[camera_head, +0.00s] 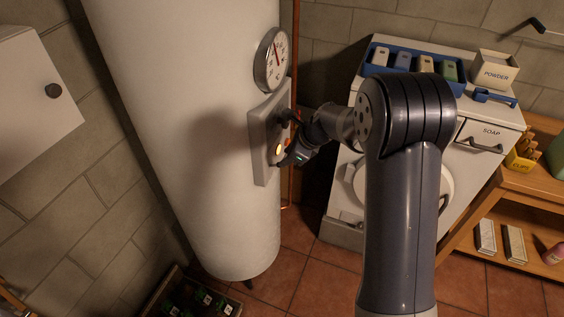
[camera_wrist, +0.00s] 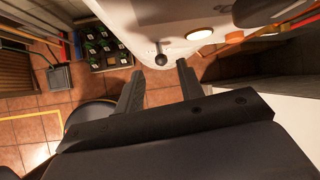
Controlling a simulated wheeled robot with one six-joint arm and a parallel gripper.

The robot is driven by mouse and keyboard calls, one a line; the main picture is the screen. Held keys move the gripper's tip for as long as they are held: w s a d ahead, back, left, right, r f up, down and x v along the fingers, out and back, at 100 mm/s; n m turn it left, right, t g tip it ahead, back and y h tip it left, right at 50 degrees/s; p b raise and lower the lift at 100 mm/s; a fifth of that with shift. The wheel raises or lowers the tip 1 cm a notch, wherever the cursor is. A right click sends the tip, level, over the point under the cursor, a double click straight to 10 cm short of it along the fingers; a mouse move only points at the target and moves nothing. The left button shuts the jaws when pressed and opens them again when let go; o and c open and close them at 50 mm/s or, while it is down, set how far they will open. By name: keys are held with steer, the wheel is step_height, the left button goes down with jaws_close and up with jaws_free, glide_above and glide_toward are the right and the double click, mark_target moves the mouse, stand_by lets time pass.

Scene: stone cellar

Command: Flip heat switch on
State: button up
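The heat switch is a short lever with a dark ball end (camera_wrist: 161,58) on a pale panel (camera_wrist: 182,18). The panel also shows in the head view (camera_head: 257,138), on the side of a tall white tank (camera_head: 185,110). In the head view my gripper (camera_head: 284,160) is close to the panel and hides the switch.
A dial gauge (camera_head: 271,60) sits above the panel. A thin copper pipe (camera_head: 295,45) runs beside the tank. A white washer (camera_head: 343,190) and a wooden shelf (camera_head: 540,190) stand to the right. A dark knob (camera_wrist: 262,12) is on the panel.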

mark_target(275, 165)
steer(key=v, duration=0.5)
steer(key=shift+b, duration=0.35)
steer(key=shift+f, duration=0.1)
steer(key=p+x, duration=0.2)
steer(key=x, duration=0.8)
steer(key=shift+w+a+f, duration=0.1)
steer(key=shift+a+f, duration=0.1)
steer(key=shift+f, duration=0.05)
